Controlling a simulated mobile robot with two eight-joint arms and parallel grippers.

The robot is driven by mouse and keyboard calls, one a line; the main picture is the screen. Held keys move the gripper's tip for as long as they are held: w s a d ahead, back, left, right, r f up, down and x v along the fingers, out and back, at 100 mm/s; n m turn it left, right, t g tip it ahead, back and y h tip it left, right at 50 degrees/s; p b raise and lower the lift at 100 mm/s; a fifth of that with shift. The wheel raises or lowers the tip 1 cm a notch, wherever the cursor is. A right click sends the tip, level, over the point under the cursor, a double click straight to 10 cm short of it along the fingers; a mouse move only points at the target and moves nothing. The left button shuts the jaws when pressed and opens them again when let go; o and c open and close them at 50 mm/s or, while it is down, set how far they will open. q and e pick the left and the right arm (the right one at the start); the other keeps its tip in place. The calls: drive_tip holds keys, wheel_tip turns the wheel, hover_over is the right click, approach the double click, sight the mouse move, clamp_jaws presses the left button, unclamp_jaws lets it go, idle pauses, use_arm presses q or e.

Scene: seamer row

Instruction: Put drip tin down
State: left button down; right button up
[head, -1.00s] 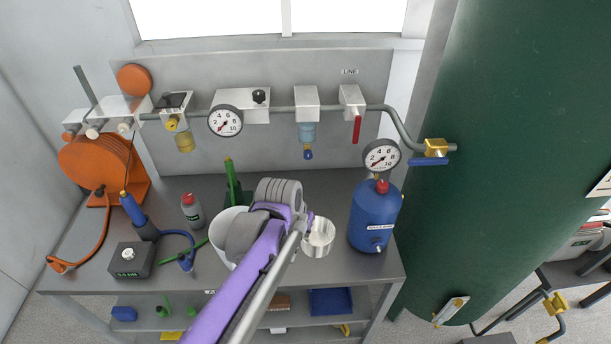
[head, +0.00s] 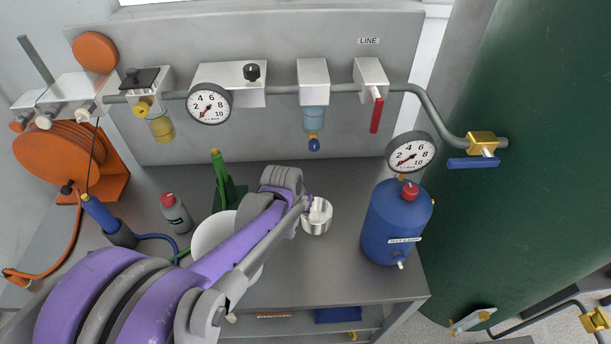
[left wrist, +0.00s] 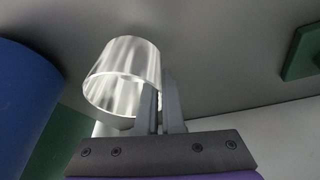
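The drip tin (head: 317,217) is a small, shiny metal cup over the workbench, between the white bowl and the blue tank. My left gripper (head: 306,203) is at the tin's left side, its tips small in the head view. In the left wrist view the tin (left wrist: 124,72) is large, and the narrow fingers (left wrist: 162,108) are close together at its wall, one on each side. They look shut on it. I cannot tell whether the tin's base touches the bench. My right gripper is in neither view.
A white bowl (head: 205,236) is partly hidden behind my left arm. A blue tank (head: 393,222) with a gauge stands right of the tin. A green stand (head: 222,190) and grey bottle (head: 176,214) are left. Bare bench (head: 345,255) lies in front of the tin.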

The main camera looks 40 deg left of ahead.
use_arm(q)
drive_tip(key=w+a, duration=0.2)
drive_tip(key=w, duration=0.1)
drive_tip(key=w+a+p, duration=0.1)
drive_tip(key=w+a, duration=0.5)
drive_tip(key=w, duration=0.1)
drive_tip(key=shift+w+a+r, duration=0.1)
drive_tip(key=shift+a, duration=0.15)
drive_tip(key=shift+w+a+r+p, duration=0.1)
drive_tip(key=shift+w+a+p, duration=0.35)
drive_tip(key=shift+w+a, duration=0.55)
drive_tip(key=shift+d+f, duration=0.1)
drive_tip(key=shift+f, duration=0.8)
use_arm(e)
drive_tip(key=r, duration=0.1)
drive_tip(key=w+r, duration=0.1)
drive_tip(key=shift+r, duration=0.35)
use_arm(q)
drive_tip(key=shift+s, duration=0.1)
drive_tip(key=shift+f, duration=0.15)
drive_tip(key=c, duration=1)
unclamp_jaws()
drive_tip(key=shift+c, duration=0.2)
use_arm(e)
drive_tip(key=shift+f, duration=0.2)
